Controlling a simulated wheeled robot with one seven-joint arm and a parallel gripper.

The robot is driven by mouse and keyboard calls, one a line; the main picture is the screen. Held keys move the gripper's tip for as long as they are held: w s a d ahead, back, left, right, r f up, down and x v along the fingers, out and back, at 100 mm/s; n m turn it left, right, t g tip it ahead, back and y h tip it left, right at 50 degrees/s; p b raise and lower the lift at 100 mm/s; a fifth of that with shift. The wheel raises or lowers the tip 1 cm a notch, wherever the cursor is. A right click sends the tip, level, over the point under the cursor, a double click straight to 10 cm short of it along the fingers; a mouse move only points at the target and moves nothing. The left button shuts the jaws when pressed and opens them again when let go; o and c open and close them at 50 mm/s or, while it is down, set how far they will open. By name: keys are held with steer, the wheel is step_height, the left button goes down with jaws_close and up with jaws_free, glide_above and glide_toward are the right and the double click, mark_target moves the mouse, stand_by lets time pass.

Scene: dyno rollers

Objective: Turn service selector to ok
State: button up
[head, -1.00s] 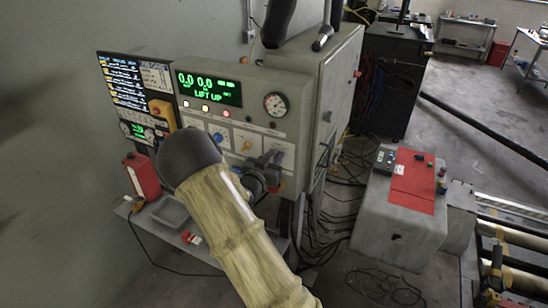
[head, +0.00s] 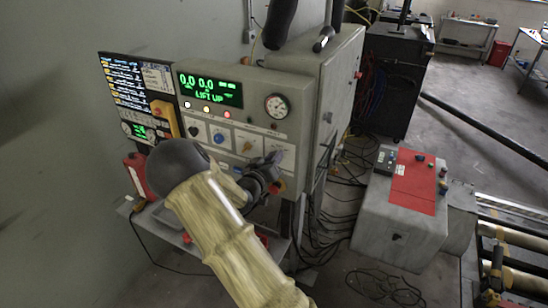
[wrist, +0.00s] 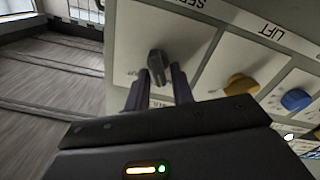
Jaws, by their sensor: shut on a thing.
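The service selector is a dark grey knob (wrist: 158,62) on a white plate with lettering that starts "SE", in the wrist view. My gripper (wrist: 157,88) has one finger on each side of the knob's lower part and is shut on it. The knob's handle runs nearly upright in that view, and the small lettering around it is too blurred to read. In the head view my gripper (head: 277,158) is at the right end of the panel's knob row, its fingers against the white plate. The knob is hidden there by the fingers.
A yellow knob (wrist: 240,87) and a blue knob (wrist: 296,100) sit beside the selector. The panel display (head: 210,90) reads "LIFT UP". A gauge (head: 277,105) is above the selector. A grey box with a red top (head: 412,180) stands to the right, with loose cables on the floor.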

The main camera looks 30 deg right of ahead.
steer(key=shift+w+a+n, duration=0.1)
steer(key=shift+a+n, duration=0.05)
steer(key=shift+n, duration=1.05)
steer(key=shift+f, duration=0.1)
steer(key=o, duration=0.7)
steer(key=b+v, duration=0.4)
steer(key=v, duration=1.3)
steer(key=shift+a, duration=0.15)
